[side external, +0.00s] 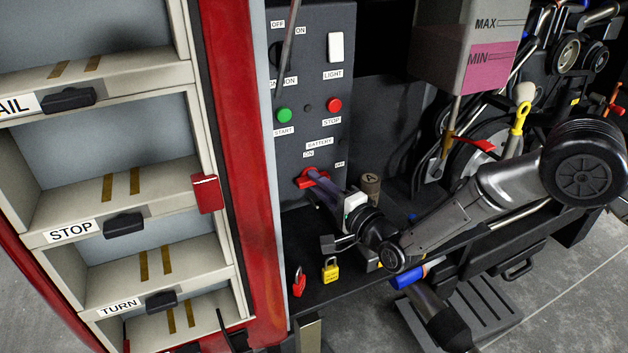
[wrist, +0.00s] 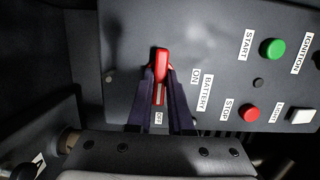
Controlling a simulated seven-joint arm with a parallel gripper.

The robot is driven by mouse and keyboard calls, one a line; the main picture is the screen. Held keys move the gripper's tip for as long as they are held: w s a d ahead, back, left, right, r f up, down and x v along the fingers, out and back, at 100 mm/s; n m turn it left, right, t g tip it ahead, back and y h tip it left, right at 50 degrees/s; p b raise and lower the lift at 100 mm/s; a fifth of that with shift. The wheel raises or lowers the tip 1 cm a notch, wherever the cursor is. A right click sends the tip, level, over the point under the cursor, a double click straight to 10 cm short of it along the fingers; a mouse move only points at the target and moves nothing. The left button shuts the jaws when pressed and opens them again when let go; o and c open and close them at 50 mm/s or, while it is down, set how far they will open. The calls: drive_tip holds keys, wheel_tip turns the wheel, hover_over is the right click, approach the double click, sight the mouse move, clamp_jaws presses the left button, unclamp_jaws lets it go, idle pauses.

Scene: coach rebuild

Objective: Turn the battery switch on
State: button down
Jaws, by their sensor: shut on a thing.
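The red battery switch (side external: 306,180) is on the grey control panel (side external: 320,100), below the BATTERY label (side external: 320,143). The ON label (side external: 308,154) is above it and the OFF label (side external: 339,164) is to its upper right. My gripper (side external: 318,179) reaches in from the right and is shut on the switch handle. In the wrist view, the red handle (wrist: 162,64) lies between my dark fingers (wrist: 162,82), in line with the small OFF label (wrist: 158,117); the ON label (wrist: 194,76) is to its right. My fingers partly hide the handle.
Green START (side external: 284,115) and red STOP (side external: 334,105) buttons are higher on the panel. A red padlock (side external: 299,283) and yellow padlock (side external: 331,270) are below. A red post and shelves are left.

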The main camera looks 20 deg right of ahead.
drive_tip(key=n, duration=0.4)
drive_tip(key=shift+r+g+h, duration=0.1)
drive_tip(key=shift+g+h, duration=0.2)
drive_tip(key=shift+g, duration=0.1)
drive_tip(key=shift+n, duration=0.8)
